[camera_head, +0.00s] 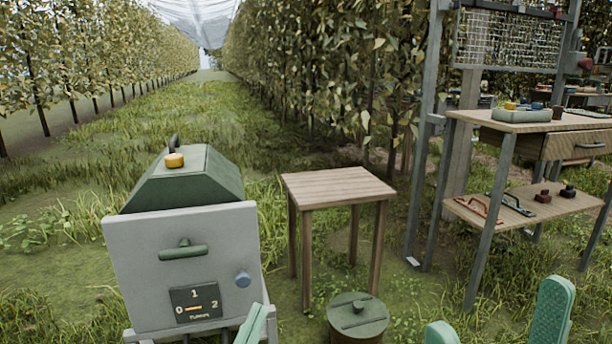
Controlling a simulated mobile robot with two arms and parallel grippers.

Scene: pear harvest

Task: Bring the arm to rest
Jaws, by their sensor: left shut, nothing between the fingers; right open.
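My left gripper (257,315) shows at the bottom edge, left of centre, with its green fingers together and nothing between them. It is in front of the lower right part of a grey machine; I cannot tell whether it touches it. My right gripper (498,306) shows at the bottom right, its two green fingers wide apart and empty, over grass. Both arms behind the fingers are out of view.
The grey machine (125,255) has a dark green sloped lid (205,190), a handle and a dial panel. A small wooden table (338,187) stands empty at the centre. A round green lidded bin (357,318) stands before it. A workbench (540,120) with tools is at right.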

